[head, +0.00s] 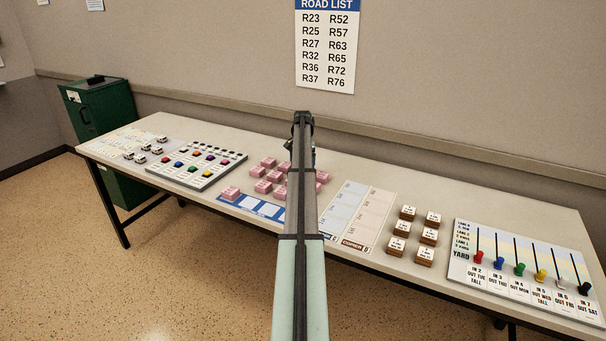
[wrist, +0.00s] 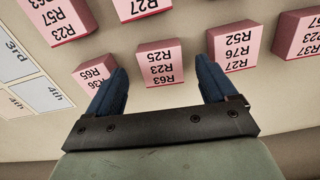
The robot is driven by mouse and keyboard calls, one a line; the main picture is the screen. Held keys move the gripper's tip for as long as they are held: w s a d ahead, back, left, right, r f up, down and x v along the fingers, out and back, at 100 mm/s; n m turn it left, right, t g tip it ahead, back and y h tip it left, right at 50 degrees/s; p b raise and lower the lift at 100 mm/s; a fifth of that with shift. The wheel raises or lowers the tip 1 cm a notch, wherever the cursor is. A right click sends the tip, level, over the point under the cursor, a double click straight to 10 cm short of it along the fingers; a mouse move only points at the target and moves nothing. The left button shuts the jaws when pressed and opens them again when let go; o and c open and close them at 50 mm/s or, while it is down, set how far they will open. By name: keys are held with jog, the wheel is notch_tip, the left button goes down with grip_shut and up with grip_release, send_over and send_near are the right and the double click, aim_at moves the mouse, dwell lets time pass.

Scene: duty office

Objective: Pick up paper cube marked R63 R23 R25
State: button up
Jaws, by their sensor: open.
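The pink paper cube marked R63 R23 R25 (wrist: 160,62) shows in the wrist view, its lettering upside down. My gripper (wrist: 161,74) is open, with one blue-grey finger to the left of this cube and one to the right. The cube appears between and just beyond the fingertips, and I see no contact. In the head view a group of pink cubes (head: 262,187) lies on the table left of my arm. I cannot tell the marked cube there; my arm hides part of the group.
Cube R27 R76 R52 (wrist: 232,46) is close by the right finger. Cube R65 R36 (wrist: 93,74) is partly behind the left finger. More pink cubes (wrist: 298,36) lie around. Brown-based blocks (head: 408,213) and a lever board (head: 461,240) stand right on the table.

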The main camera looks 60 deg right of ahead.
jog(key=shift+f, duration=1.55)
jog(key=shift+c, duration=0.3)
jog(key=c, duration=1.1)
jog(key=shift+r, duration=0.15)
